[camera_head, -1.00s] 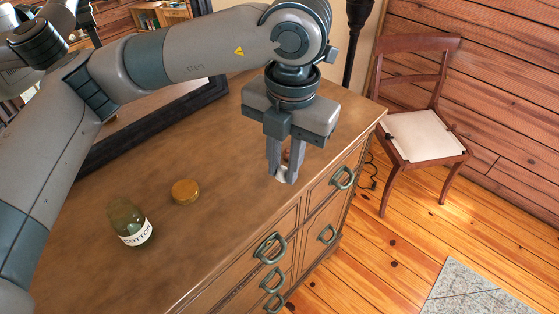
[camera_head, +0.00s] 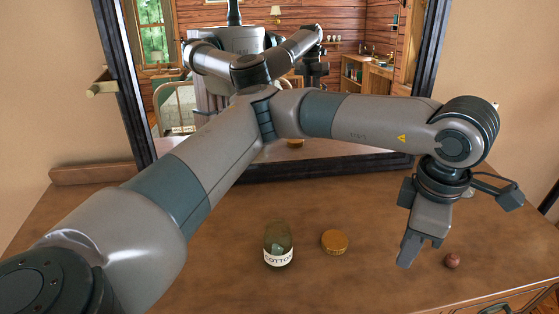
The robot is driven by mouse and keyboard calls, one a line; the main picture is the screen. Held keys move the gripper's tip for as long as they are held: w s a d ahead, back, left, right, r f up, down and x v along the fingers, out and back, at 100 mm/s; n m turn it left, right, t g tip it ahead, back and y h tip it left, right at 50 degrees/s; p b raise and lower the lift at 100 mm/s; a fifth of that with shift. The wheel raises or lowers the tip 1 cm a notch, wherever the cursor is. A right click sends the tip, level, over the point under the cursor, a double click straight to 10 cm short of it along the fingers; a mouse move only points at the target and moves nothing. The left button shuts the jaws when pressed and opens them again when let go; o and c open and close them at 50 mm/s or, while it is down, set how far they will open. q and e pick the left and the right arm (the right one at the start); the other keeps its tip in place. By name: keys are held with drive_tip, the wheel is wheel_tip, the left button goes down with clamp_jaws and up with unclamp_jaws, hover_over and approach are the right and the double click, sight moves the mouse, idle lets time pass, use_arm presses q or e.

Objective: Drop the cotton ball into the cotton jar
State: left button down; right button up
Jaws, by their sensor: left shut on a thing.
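The cotton jar (camera_head: 278,246) is a small greenish glass jar with a white label, standing upright and uncovered on the dresser. Something pale shows inside it. A round golden-brown lid (camera_head: 334,242) lies flat on the dresser just right of the jar. My left gripper (camera_head: 409,256) points down over the dresser, right of the lid and well apart from the jar. It is shut on the cotton ball, which its fingers hide now; the earlier view shows it white between the fingertips. My right gripper is not in view.
A small reddish-brown ball (camera_head: 452,261) lies on the wooden dresser top (camera_head: 215,275) right of my left gripper. A dark-framed mirror (camera_head: 375,162) stands behind, reflecting me and the room. My left arm spans above the jar. The dresser around jar and lid is clear.

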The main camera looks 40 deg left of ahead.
use_arm(q)
drive_tip(key=a+m, duration=0.2)
drive_tip(key=m, duration=0.1)
drive_tip(key=w+a+f+m, duration=0.1)
drive_tip(key=a+m, duration=0.2)
drive_tip(key=w+a+f+m, duration=0.1)
drive_tip(key=a+m, duration=0.1)
drive_tip(key=m, duration=0.1)
drive_tip(key=shift+a+f+h, duration=0.2)
drive_tip(key=shift+a+h, duration=0.05)
drive_tip(key=shift+h, duration=0.05)
drive_tip(key=a+m, duration=0.2)
drive_tip(key=m, duration=0.1)
drive_tip(key=a+f+m, duration=0.1)
drive_tip(key=a+m, duration=0.3)
drive_tip(key=m, duration=0.1)
drive_tip(key=shift+w+a+f+m, duration=0.15)
drive_tip(key=shift+w+f+m, duration=0.15)
drive_tip(key=shift+f, duration=0.1)
drive_tip(key=shift+a+f+m+g, duration=0.2)
drive_tip(key=shift+a+m+g, duration=0.1)
drive_tip(key=shift+a+m, duration=0.65)
drive_tip(key=shift+d, duration=0.15)
